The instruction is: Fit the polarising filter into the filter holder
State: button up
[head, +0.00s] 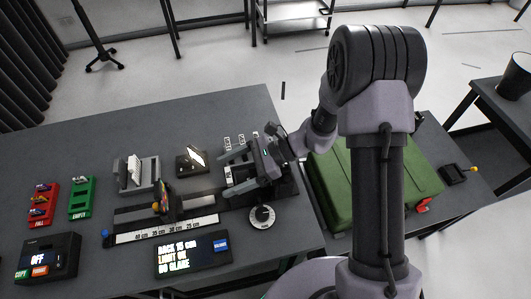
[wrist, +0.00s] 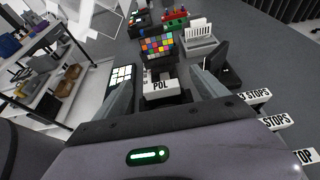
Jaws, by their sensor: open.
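In the wrist view a white piece lettered POL (wrist: 159,86), which I take as the polarising filter or its label, lies between the two fingers of my gripper (wrist: 163,92). The fingers are apart, one on each side of it; whether either touches it I cannot tell. In the head view my gripper (head: 250,164) is low over the right end of the scale rail, pointing left, and hides most of what is under it. I cannot single out the filter holder with certainty. A colour chart (wrist: 158,45) stands beyond the POL piece.
White STOPS labels (wrist: 278,122) stand close on the right in the wrist view. A dial (head: 262,216) and a display (head: 193,255) are near the rail (head: 165,228). A green case (head: 329,200) sits at right. The table's back left is clear.

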jog(key=p+v, duration=0.3)
jog(key=v, duration=1.4)
jog(key=shift+f, duration=0.1)
jog(key=s+d+r+n+t+h+b, duration=0.2)
jog(key=s+r+n+t+h+b, duration=0.2)
jog(key=s, duration=0.4)
jog(key=s+d+r+n+t+h+b, duration=0.1)
jog(key=s+r+n+t+h+b, duration=0.3)
jog(key=s+n+h, duration=0.3)
jog(key=shift+s+d+r+t, duration=0.4)
jog(key=shift+s+r+t, duration=0.1)
jog(key=shift+s+r, duration=0.1)
